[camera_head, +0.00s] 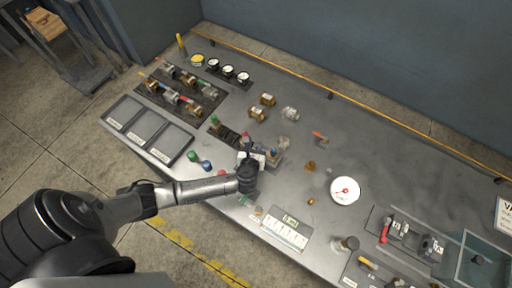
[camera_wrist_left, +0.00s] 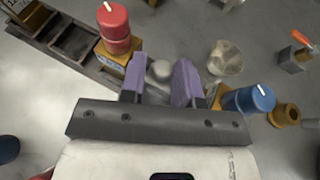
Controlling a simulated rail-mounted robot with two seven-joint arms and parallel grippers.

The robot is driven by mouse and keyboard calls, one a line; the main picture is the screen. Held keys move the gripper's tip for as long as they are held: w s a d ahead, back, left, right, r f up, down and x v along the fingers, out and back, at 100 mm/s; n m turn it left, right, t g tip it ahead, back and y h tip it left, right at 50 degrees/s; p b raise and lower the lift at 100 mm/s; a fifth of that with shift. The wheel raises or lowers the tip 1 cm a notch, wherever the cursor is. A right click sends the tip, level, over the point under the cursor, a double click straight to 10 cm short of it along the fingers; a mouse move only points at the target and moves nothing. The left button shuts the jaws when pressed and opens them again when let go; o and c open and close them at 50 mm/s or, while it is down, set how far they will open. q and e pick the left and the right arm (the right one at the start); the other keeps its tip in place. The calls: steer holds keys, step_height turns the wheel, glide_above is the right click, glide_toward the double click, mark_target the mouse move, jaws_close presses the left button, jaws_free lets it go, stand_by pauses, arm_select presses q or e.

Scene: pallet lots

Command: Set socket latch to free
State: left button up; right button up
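My left gripper (camera_head: 250,163) reaches over the fixture near the front middle of the metal bench. In the left wrist view its two purple fingers (camera_wrist_left: 160,82) stand apart, with a grey round knob (camera_wrist_left: 159,70) showing between them. I cannot tell whether the fingers press on the knob. A red cylinder with a white mark (camera_wrist_left: 114,28) stands to the left, and a blue one (camera_wrist_left: 249,99) to the right. No readable label marks the socket latch, and the gripper hides part of the fixture. My right gripper is not in view.
Three grey trays (camera_head: 157,157) lie at the left front. Valves sit on a dark rack (camera_head: 182,90) behind them. Brass fittings (camera_head: 257,113) stand at the middle back. A white dial (camera_head: 344,190) and a red-handled switch panel (camera_head: 385,231) are to the right.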

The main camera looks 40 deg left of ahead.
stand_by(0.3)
arm_select(q)
steer(key=shift+s+d+r, duration=0.1)
steer(key=shift+s+r, duration=0.05)
steer(key=shift+s, duration=0.05)
steer(key=p+v, duration=0.1)
steer(key=v, duration=1.2)
steer(key=shift+s, duration=0.1)
